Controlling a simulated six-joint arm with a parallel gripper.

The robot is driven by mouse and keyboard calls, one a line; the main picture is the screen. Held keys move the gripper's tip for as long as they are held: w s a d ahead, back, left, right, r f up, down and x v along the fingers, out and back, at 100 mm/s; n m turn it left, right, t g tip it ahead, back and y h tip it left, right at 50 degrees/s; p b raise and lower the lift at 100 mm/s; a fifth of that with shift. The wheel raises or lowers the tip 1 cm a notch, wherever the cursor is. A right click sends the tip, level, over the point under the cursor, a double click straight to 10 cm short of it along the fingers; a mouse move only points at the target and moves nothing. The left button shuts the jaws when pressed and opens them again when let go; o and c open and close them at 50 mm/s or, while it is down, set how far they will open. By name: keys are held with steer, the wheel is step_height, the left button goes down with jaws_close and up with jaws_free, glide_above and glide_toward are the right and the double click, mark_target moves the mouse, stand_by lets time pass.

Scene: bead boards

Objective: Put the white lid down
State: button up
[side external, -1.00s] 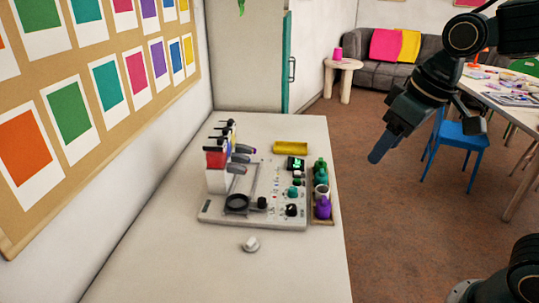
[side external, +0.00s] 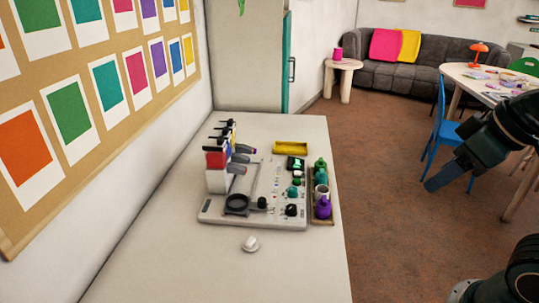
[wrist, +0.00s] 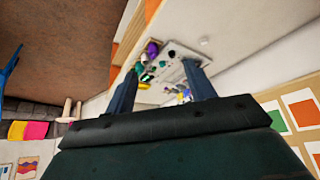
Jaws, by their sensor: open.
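The white lid (side external: 250,244) lies on the bare table top in front of the bead machine, apart from everything else. It also shows in the wrist view (wrist: 204,42) as a small white shape on the table. My gripper (side external: 430,186) is at the right of the side view, out over the floor and well clear of the table. In the wrist view its two fingers (wrist: 158,82) are spread apart with nothing between them.
The grey machine board (side external: 215,219) carries colored dispensers, a black ring and knobs. A tray of small bottles (side external: 331,219) stands along its right side, near the table edge. A yellow tray (side external: 290,148) is behind. The front of the table (side external: 200,275) is clear.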

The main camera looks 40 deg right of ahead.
steer(key=m+t+y, duration=0.4)
steer(key=m+y, duration=0.4)
steer(key=m, duration=1.2)
glide_above(251, 241)
steer(key=s, duration=0.4)
step_height(251, 241, down, 19)
steer(key=f+m+t, duration=0.1)
steer(key=f+m, duration=0.2)
steer(key=d+f+m+t+h, duration=0.1)
steer(key=f+m, duration=0.3)
steer(key=f+m+h, duration=0.1)
steer(key=f+m, duration=0.2)
steer(key=shift+w+d+f+m+t, duration=0.15)
steer(key=shift+w+m+t, duration=0.15)
steer(key=shift+t, duration=0.1)
steer(key=shift+s+d+f+m+h, duration=0.1)
steer(key=shift+d+f+m+h, duration=0.1)
steer(key=shift+f+m+h, duration=0.25)
steer(key=shift+r, duration=0.1)
steer(key=shift+a, duration=0.1)
